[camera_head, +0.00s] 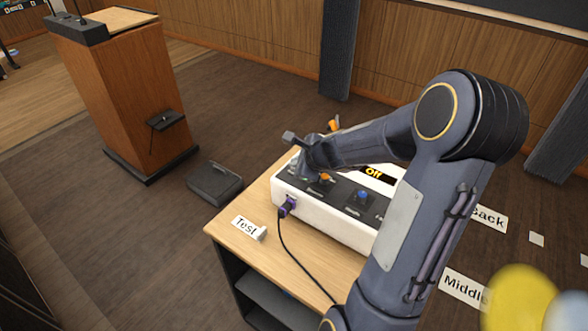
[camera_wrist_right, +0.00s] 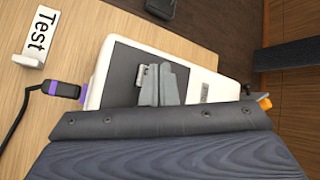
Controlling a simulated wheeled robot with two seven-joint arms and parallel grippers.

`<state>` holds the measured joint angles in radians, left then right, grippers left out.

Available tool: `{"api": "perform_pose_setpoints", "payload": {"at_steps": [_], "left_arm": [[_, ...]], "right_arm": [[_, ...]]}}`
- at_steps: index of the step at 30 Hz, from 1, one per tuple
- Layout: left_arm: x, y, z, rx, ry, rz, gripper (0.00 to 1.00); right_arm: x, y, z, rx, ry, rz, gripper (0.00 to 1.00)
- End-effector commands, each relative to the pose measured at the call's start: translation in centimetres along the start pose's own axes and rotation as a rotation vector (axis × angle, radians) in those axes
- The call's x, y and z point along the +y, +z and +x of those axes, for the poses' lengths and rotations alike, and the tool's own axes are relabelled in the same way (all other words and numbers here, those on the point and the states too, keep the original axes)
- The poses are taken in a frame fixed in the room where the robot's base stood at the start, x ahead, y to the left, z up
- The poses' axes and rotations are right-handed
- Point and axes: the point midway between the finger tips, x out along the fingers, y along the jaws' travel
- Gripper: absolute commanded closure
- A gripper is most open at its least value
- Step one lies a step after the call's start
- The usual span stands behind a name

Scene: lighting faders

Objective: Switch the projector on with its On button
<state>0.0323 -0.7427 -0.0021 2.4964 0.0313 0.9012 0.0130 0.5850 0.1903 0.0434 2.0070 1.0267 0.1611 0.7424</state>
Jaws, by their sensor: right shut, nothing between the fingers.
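A white control box (camera_head: 340,226) with a dark top panel sits on the wooden table. Its small black display (camera_head: 374,174) reads "Off" in orange. The box also shows in the right wrist view (camera_wrist_right: 97,88). My right gripper (camera_head: 299,174) is over the panel's left end, shut and empty, fingers pointing down. In the right wrist view its fingers (camera_wrist_right: 159,86) are beside a small pale square piece (camera_wrist_right: 140,76) on the panel. I cannot tell whether they touch it. No button label is readable as On; the hand and arm hide part of the panel. My left gripper is not in view.
A blue knob (camera_head: 362,195) and an orange knob (camera_head: 326,177) stand on the panel. A lectern (camera_head: 128,95) stands at the back left.

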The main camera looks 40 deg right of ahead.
Motion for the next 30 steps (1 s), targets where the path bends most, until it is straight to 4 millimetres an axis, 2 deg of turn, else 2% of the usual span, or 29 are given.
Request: {"api": "perform_pose_setpoints", "payload": {"at_steps": [30], "left_arm": [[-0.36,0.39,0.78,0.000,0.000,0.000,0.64]], "right_arm": [[0.45,-0.44,0.61,0.000,0.000,0.000,1.00]]}}
